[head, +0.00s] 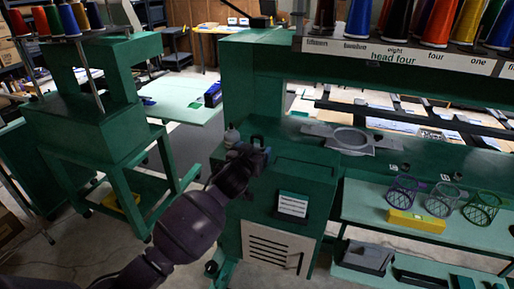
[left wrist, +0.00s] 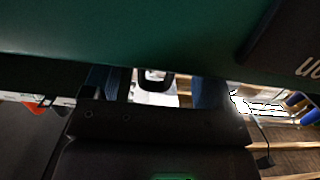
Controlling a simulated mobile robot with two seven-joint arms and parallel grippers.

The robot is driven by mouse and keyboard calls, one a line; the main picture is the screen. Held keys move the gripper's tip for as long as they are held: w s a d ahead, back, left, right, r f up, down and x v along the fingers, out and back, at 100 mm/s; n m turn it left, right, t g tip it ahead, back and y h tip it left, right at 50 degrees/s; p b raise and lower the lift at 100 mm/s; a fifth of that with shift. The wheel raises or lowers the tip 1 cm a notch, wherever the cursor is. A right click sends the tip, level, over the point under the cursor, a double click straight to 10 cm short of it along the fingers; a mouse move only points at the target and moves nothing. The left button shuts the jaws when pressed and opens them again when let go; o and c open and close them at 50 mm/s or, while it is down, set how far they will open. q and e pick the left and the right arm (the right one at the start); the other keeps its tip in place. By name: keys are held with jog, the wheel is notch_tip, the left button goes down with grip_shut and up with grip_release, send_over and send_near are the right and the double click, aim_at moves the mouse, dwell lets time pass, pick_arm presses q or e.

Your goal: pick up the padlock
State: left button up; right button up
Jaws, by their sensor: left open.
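The padlock (head: 257,139) seems to be the small dark thing with a loop on top of the green machine cabinet (head: 262,188). My left gripper (head: 248,151) is open at the cabinet's top edge, close beside it, and partly hides it. In the left wrist view a dark U-shaped loop (left wrist: 154,82), likely the padlock's shackle, shows between the two spread fingers. Most of its body is hidden there, and I cannot tell whether a finger touches it. My right gripper is not in view.
A small grey rounded object (head: 231,136) stands just left of the padlock. A grey hoop frame (head: 350,139) lies to the right. Wire cups (head: 438,200) and a yellow box (head: 415,221) sit on the right shelf. Thread cones (head: 440,22) stand above.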

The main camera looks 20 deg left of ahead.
aim_at(256, 147)
pick_arm(q)
jog(key=shift+w+f, duration=0.15)
jog(key=shift+w, duration=0.8)
jog(key=c, duration=1.1)
jog(key=shift+o, duration=0.2)
notch_tip(256, 147, up, 20)
jog(key=shift+p, duration=0.3)
